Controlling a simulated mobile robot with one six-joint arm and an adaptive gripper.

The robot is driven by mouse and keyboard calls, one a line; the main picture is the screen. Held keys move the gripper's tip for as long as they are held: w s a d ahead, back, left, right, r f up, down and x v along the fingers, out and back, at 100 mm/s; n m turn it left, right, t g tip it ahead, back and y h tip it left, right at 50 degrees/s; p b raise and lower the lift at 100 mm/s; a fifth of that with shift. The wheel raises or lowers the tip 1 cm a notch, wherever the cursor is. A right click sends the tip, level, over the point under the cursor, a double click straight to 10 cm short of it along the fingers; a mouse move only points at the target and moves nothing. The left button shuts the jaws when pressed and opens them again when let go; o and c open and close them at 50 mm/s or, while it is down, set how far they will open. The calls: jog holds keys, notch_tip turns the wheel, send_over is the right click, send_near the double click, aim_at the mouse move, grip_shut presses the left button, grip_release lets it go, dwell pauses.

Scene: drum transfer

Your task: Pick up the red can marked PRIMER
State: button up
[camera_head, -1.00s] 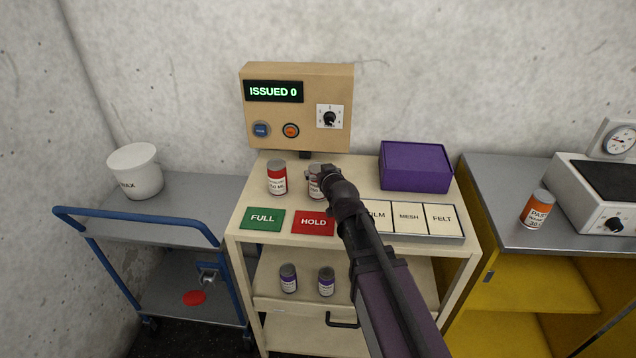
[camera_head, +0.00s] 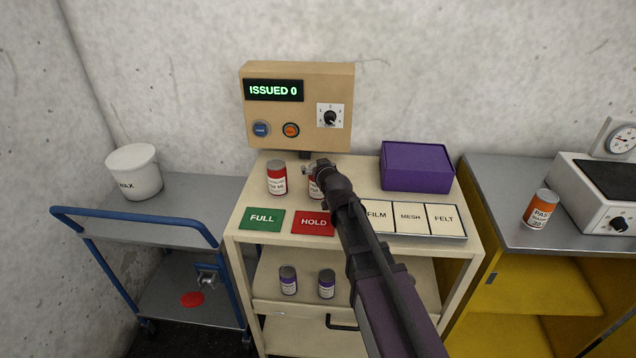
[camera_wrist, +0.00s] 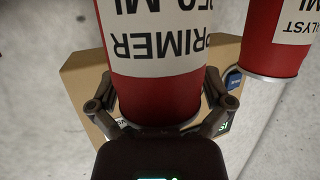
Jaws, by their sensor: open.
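The red PRIMER can (camera_wrist: 155,92) with a white label shows upside down in the wrist view. It is between the two fingers of my gripper (camera_wrist: 160,105), which look open around it; I cannot tell whether they touch it. In the head view the can (camera_head: 314,189) stands on the cream cart's top, largely hidden behind my gripper (camera_head: 318,168) and wrist. A second red can, labelled as catalyst (camera_head: 277,178), stands just left of it; in the wrist view this can (camera_wrist: 268,45) is close on the right.
Behind stands a tan control box (camera_head: 298,105) reading ISSUED 0. A purple box (camera_head: 416,166) is to the right. Green FULL (camera_head: 262,220) and red HOLD (camera_head: 313,223) plates lie in front. Two purple-banded cans (camera_head: 288,280) sit on the shelf below.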

jog(key=c, duration=1.2)
jog(key=shift+o, duration=0.2)
jog(key=shift+r, duration=0.15)
notch_tip(320, 180, up, 10)
jog(key=p, duration=1)
